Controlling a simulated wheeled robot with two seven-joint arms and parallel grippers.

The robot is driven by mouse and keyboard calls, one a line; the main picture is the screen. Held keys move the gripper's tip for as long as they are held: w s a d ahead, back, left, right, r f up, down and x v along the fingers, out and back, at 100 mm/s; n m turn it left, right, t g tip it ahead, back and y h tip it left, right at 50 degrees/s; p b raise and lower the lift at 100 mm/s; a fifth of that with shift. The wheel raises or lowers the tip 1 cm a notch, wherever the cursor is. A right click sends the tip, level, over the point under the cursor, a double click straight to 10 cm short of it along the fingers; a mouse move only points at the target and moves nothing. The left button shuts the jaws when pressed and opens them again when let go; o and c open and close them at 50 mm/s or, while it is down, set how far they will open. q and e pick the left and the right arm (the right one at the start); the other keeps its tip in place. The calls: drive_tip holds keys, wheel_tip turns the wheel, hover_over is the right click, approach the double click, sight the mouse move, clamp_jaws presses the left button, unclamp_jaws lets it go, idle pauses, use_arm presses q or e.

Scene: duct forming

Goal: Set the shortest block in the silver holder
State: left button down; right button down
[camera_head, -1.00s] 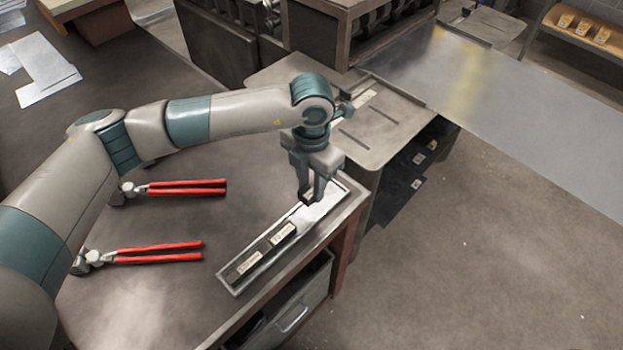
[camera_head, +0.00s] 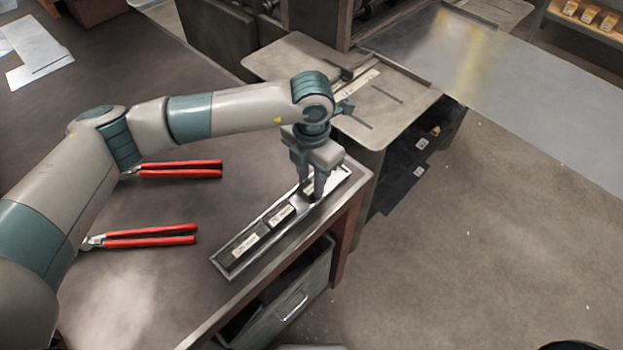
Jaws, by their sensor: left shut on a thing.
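The silver holder (camera_head: 343,175) is a long, narrow metal tray lying diagonally near the table's right edge. Two dark blocks with pale labels sit in it: one near its lower-left end (camera_head: 243,246) and one around the middle (camera_head: 281,215). My left gripper (camera_head: 312,196) points down at the upper-right part of the holder. It is shut on another dark block, mostly hidden by the fingers. I cannot tell whether that block touches the holder floor. My right gripper is out of view.
Two red-handled pliers, an upper one (camera_head: 180,169) and a lower one (camera_head: 150,236), lie left of the holder. A drawer (camera_head: 290,297) is under the table edge. A machine with a flat plate (camera_head: 385,110) stands beyond.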

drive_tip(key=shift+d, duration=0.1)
use_arm(q)
drive_tip(key=c, duration=1.3)
unclamp_jaws()
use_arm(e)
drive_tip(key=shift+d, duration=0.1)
use_arm(q)
drive_tip(key=shift+r, duration=0.1)
drive_tip(key=shift+r, duration=0.45)
wheel_tip(320, 180, up, 3)
drive_tip(key=shift+r+b, duration=0.15)
drive_tip(key=shift+b, duration=0.65)
drive_tip(key=shift+r+b, duration=1.65)
drive_tip(key=shift+r, duration=4.9)
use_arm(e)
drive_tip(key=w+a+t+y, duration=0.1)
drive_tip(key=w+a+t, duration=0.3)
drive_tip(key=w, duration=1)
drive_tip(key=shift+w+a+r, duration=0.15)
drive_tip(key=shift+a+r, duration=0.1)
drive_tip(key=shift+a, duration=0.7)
